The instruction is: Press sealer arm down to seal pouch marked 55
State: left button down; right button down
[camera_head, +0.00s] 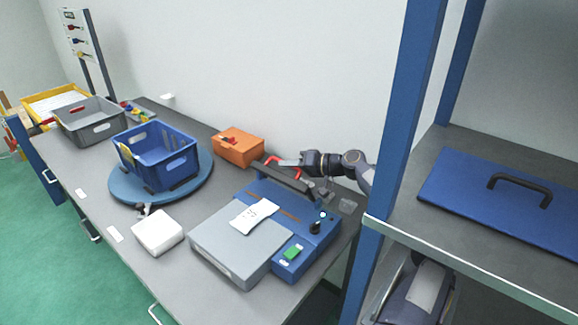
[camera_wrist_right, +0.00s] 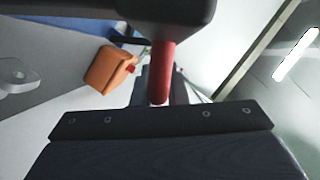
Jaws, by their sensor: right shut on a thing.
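The blue sealer (camera_head: 262,195) stands at the near right end of the bench with a grey plate (camera_head: 222,245) in front. Its dark sealer arm (camera_head: 289,181) is raised at the back and carries a red handle (camera_head: 285,158). A white pouch (camera_head: 253,216) lies flat across the plate and the sealer's front edge; its marking is too small to read. My right gripper (camera_head: 288,163) is shut on the red handle, reaching from the right. The right wrist view shows the red handle (camera_wrist_right: 162,72) and the dark bar (camera_wrist_right: 160,120) close up. My left gripper is out of view.
A blue crate (camera_head: 180,165) sits on a round blue turntable (camera_head: 120,190). An orange box (camera_head: 238,147) stands behind the sealer, and a white box (camera_head: 157,233) to its left. A blue rack post (camera_head: 405,110) rises at the right. Grey and yellow trays stand farther left.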

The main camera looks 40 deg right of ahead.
aim_at(281, 178)
jog(key=a+n+h+b, duration=0.1)
jog(key=b, duration=0.3)
jog(key=s+a+f+n+b, duration=0.1)
jog(key=a+b, duration=0.1)
jog(key=b, duration=0.2)
jog(key=a+n+h+b, duration=0.1)
jog(key=n+b, duration=0.1)
jog(key=b, duration=0.2)
jog(key=shift+s+a+f+h, duration=0.2)
jog(key=shift+f+h, duration=0.1)
jog(key=shift+f, duration=0.1)
jog(key=shift+a+n+h+b, duration=0.4)
jog(key=shift+n+b, duration=0.1)
jog(key=shift+b, duration=0.35)
jog(key=c, duration=1.5)
grip_release()
jog(key=shift+o, duration=0.2)
jog(key=shift+s, duration=0.15)
jog(key=shift+s+d+r, duration=0.1)
jog(key=shift+s+d, duration=0.1)
jog(key=v, duration=0.7)
jog(key=shift+b, duration=0.4)
jog(key=shift+s, duration=0.1)
